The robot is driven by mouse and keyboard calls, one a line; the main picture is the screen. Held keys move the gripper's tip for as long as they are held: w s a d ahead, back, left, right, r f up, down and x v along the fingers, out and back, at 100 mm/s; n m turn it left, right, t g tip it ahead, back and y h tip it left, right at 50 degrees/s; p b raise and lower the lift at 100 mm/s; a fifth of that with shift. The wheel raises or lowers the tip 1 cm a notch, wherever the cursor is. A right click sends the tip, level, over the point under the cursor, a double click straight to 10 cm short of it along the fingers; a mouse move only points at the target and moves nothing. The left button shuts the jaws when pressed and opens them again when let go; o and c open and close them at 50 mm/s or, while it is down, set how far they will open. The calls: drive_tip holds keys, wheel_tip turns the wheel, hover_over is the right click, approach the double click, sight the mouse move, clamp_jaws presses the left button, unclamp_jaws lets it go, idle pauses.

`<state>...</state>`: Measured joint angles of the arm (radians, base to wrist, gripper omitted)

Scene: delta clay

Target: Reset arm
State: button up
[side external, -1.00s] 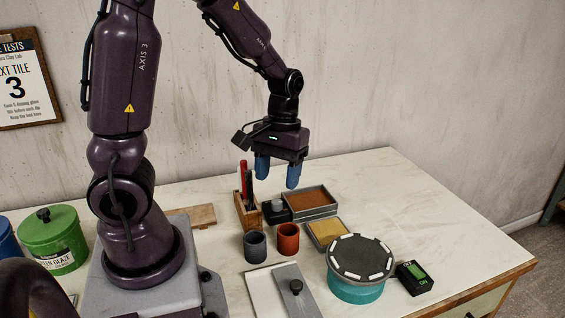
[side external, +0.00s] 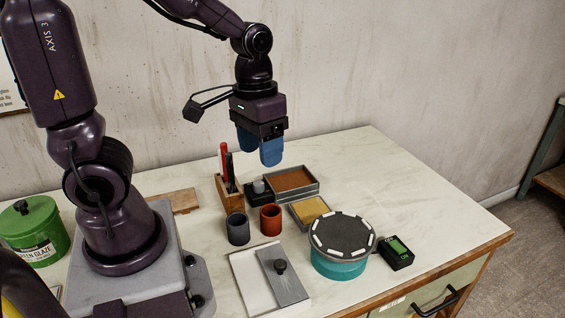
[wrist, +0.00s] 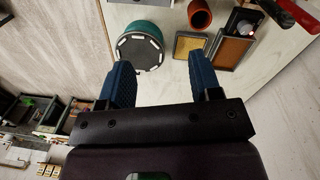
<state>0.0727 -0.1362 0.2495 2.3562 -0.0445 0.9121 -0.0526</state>
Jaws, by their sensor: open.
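My gripper (side external: 260,150) hangs above the back of the bench, fingers pointing down, and holds nothing. Its two blue fingers stand apart in the wrist view (wrist: 163,85). From the side, one finger partly hides the other. The gripper is above and a little behind the tool holder and the trays, clear of them all.
Below stand a wooden tool holder (side external: 231,196), a brown-filled tray (side external: 292,182), a yellow-filled tray (side external: 309,210), a grey cup (side external: 237,229), a red cup (side external: 270,219), and a teal-based turntable (side external: 340,268). A green glaze tub (side external: 36,231) is left. The bench's right back is bare.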

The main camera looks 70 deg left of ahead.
drive_tip(key=s+d+r+m+t, duration=0.1)
drive_tip(key=s+r+t, duration=0.1)
drive_tip(key=r, duration=0.2)
drive_tip(key=s+d+r+m+t, duration=0.2)
drive_tip(key=r+t, duration=0.1)
drive_tip(key=r, duration=0.2)
drive_tip(key=shift+s+d+y, duration=0.25)
drive_tip(key=shift+y, duration=0.15)
